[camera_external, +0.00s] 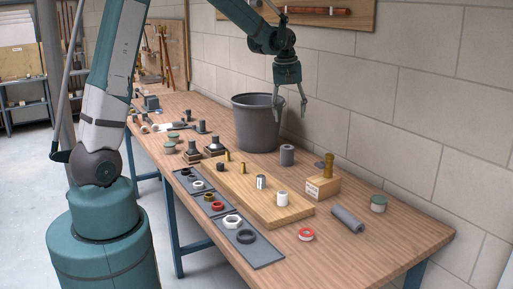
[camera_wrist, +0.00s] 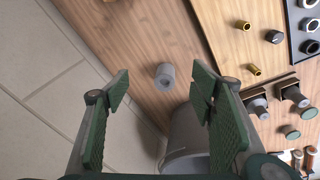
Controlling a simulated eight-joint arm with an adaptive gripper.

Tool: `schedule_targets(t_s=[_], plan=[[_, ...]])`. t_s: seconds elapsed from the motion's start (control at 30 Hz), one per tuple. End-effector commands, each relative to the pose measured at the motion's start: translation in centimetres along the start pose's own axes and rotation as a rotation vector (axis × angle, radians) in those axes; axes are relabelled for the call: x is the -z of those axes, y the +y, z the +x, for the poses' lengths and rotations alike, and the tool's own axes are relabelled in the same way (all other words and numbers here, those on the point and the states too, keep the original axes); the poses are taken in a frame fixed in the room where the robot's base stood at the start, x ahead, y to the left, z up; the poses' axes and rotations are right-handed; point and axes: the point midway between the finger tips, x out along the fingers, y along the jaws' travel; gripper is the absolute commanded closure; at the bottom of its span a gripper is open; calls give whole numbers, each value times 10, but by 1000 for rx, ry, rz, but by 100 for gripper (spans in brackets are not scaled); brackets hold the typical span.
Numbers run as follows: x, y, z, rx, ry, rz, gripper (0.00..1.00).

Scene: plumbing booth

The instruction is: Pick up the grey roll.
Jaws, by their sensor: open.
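A short grey roll (camera_external: 287,155) stands upright on the workbench, just right of the dark bucket. In the wrist view the grey roll (camera_wrist: 164,76) shows between and beyond my fingertips, with a hole in its end. My gripper (camera_external: 292,101) hangs above the bench, higher than the roll, with its fingers pointing down. It is open and empty, apart from the roll. A longer grey cylinder (camera_external: 347,219) lies on its side near the front right of the bench.
The bucket (camera_external: 257,125) stands close beside the roll and my gripper. A wooden board (camera_external: 240,190) with small fittings lies in front, and a wooden block (camera_external: 322,187) holds a brass piece to the right. A block wall (camera_external: 400,120) rises behind the bench.

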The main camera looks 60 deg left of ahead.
Motion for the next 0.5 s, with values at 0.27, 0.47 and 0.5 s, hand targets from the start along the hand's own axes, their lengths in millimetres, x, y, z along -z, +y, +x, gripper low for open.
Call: schedule_targets(t_s=[0.27,0.47,0.5], plan=[[40,2,52,37,-33,-105,44],[65,0,92,65,-57,-182,44],[70,-1,100,71,-62,-196,44]])
